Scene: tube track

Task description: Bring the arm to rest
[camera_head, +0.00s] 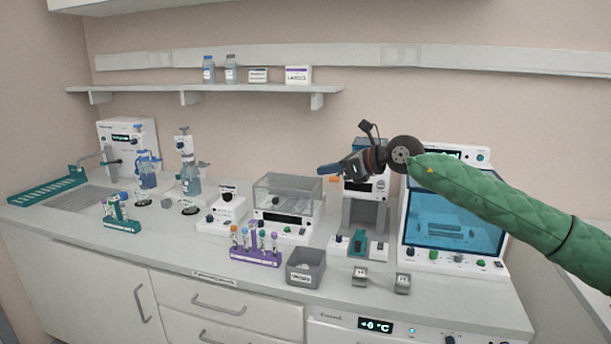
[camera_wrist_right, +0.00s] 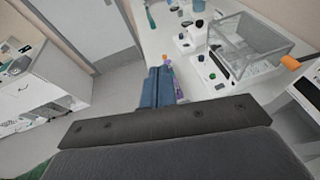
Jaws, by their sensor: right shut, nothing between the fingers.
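My right arm comes in from the right in a green quilted sleeve. My right gripper (camera_head: 328,171) is raised above the counter, pointing left, in front of the back wall and above the clear-lidded box. Its blue fingers are together with nothing between them; they also show in the right wrist view (camera_wrist_right: 160,86). My left gripper is in neither view.
The counter holds a purple tube rack (camera_head: 256,257), a teal tube rack (camera_head: 122,225), a grey bin (camera_head: 306,268), a clear-lidded box (camera_head: 288,196) and a blue-windowed cabinet (camera_head: 453,222). A wall shelf (camera_head: 205,88) holds bottles. The air around the gripper looks free.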

